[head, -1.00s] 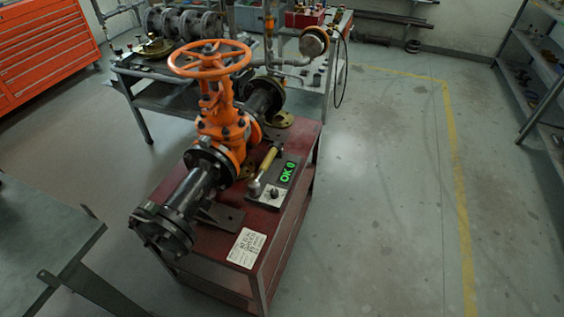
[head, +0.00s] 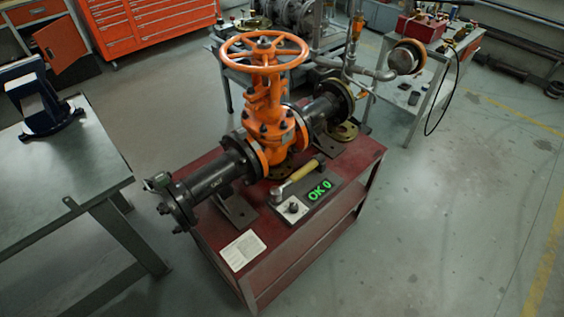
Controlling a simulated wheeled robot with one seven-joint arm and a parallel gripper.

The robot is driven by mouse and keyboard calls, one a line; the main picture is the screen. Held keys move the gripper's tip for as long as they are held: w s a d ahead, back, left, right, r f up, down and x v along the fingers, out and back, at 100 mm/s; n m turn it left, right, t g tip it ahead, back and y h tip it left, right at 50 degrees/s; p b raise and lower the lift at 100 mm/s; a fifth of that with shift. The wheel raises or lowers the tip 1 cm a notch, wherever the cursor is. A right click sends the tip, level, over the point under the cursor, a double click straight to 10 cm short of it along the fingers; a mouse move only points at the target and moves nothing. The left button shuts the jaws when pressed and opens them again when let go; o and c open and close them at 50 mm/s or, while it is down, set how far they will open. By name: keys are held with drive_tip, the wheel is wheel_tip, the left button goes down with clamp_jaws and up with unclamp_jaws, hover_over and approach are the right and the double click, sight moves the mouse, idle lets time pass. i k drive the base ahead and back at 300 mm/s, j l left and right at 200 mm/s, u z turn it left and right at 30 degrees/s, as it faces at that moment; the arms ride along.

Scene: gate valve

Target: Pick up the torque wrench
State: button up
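A tool with a yellow handle and a grey metal head (head: 303,173), which looks like the torque wrench, lies on the red cart (head: 362,158). My gripper is not in view.
A grey workbench (head: 82,165) with a blue vise (head: 42,98) stands at the left. A black flanged pipe (head: 215,172) runs through the valve. A white label (head: 242,250) lies on the cart's near corner. Floor right of the cart (head: 450,220) is clear.

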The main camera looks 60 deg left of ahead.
sight(276, 192)
drive_tip(key=i+u, duration=0.35)
drive_tip(key=i, duration=0.4)
drive_tip(key=i+l+u, duration=0.15)
drive_tip(key=i+u, duration=0.15)
drive_tip(key=i, duration=0.45)
drive_tip(key=i+u, duration=0.15)
drive_tip(key=u, duration=0.25)
drive_tip(key=i+l+u, duration=0.15)
drive_tip(key=u, duration=0.25)
drive_tip(key=i+l+u, duration=0.1)
drive_tip(key=u, duration=0.35)
drive_tip(key=i+l+u, duration=0.15)
drive_tip(key=u, duration=0.7)
drive_tip(key=i+l+u, duration=0.1)
drive_tip(key=u, duration=0.4)
drive_tip(key=l+u, duration=0.15)
drive_tip(key=u, duration=0.3)
drive_tip(key=l+u, duration=0.15)
drive_tip(key=u, duration=0.35)
drive_tip(key=l+u, duration=0.15)
drive_tip(key=u, duration=0.3)
drive_tip(key=l+u, duration=0.1)
drive_tip(key=u, duration=0.4)
drive_tip(key=l+u, duration=0.2)
drive_tip(key=u, duration=0.3)
drive_tip(key=l+u, duration=0.25)
drive_tip(key=u, duration=0.25)
drive_tip(key=l+u, duration=0.25)
drive_tip(key=u, duration=0.25)
